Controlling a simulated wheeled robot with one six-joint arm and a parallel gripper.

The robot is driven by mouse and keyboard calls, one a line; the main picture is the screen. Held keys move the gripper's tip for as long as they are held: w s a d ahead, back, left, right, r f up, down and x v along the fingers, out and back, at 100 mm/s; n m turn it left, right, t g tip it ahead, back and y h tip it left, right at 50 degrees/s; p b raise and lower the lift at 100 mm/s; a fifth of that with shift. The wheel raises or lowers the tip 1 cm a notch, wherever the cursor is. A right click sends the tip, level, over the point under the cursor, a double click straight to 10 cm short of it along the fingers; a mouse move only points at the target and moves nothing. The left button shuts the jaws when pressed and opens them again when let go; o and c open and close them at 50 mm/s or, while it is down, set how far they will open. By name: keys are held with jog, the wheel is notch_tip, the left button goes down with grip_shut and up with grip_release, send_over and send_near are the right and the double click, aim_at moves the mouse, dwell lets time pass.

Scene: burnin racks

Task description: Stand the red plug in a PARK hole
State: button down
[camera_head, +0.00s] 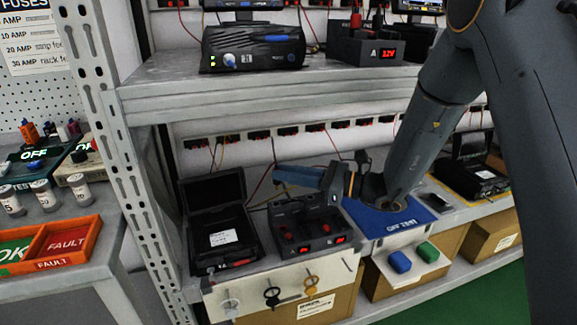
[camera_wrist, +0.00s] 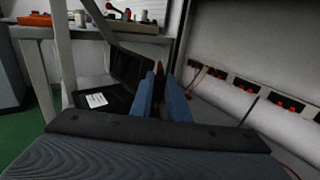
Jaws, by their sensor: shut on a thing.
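My gripper (camera_head: 282,174) is above the lower shelf, its blue fingers pointing left, near the back of a dark unit (camera_head: 305,245) with red displays. In the wrist view the fingers (camera_wrist: 160,92) are shut on the red plug (camera_wrist: 159,70), whose dark red tip shows between them. The plug cannot be made out in the head view. No label reading PARK can be read. The dark unit has small round features on its top face, but I cannot tell whether they are holes.
An open black case (camera_head: 222,238) stands left of the unit. A blue mat (camera_head: 388,222) lies to its right. The upper shelf (camera_head: 270,88) is above my gripper, with a rack upright (camera_head: 118,160) at left. Cables hang from the rear socket strip (camera_head: 288,131).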

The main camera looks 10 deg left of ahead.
aim_at(286, 206)
jog(key=shift+a+f+b, duration=0.2)
jog(key=shift+f+b, duration=0.55)
jog(key=shift+f, duration=0.2)
jog(key=shift+s+f+b, duration=0.1)
jog(key=shift+f+b, duration=0.6)
jog(key=shift+f, duration=0.1)
jog(key=shift+f+p, duration=0.3)
jog(key=shift+p, duration=0.35)
dwell(1.2)
jog(key=shift+f, duration=1.25)
dwell(1.6)
jog(key=c, duration=1.2)
grip_release()
